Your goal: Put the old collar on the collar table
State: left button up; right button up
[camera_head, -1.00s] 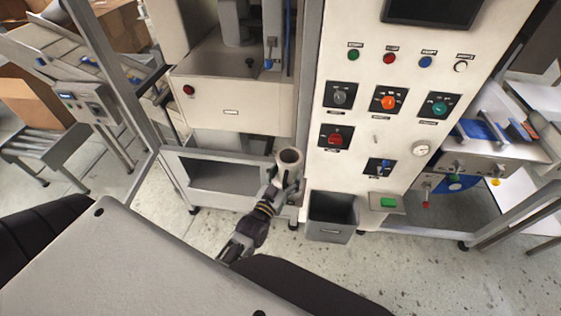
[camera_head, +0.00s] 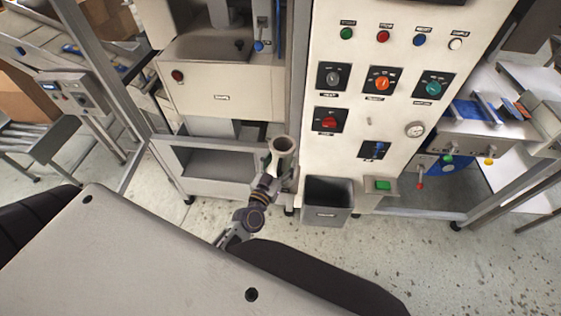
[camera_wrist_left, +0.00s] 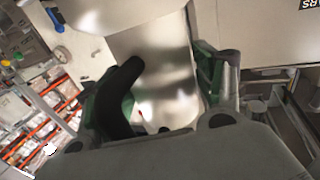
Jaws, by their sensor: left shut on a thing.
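The old collar (camera_head: 284,146) is a pale, open-ended metal tube, seen from above with its round rim up. My left gripper (camera_head: 277,168) is shut on it and holds it in front of the machine, beside the lower left edge of the control panel. In the left wrist view the collar (camera_wrist_left: 163,75) shows as a shiny curved metal wall between the green-padded fingers (camera_wrist_left: 160,95). A black curved part crosses in front of it there. I cannot pick out the collar table in these views. My right gripper is not in view.
The control panel (camera_head: 384,40) with knobs and buttons stands just right of the collar. A dark grey bin (camera_head: 328,200) sits below it, beside a green button box (camera_head: 381,187). The machine's frame (camera_head: 210,143) is left of the collar. Speckled floor is open at lower right.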

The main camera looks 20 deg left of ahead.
pick_arm(q)
jog(key=shift+f+b, duration=0.95)
jog(key=shift+f, duration=0.45)
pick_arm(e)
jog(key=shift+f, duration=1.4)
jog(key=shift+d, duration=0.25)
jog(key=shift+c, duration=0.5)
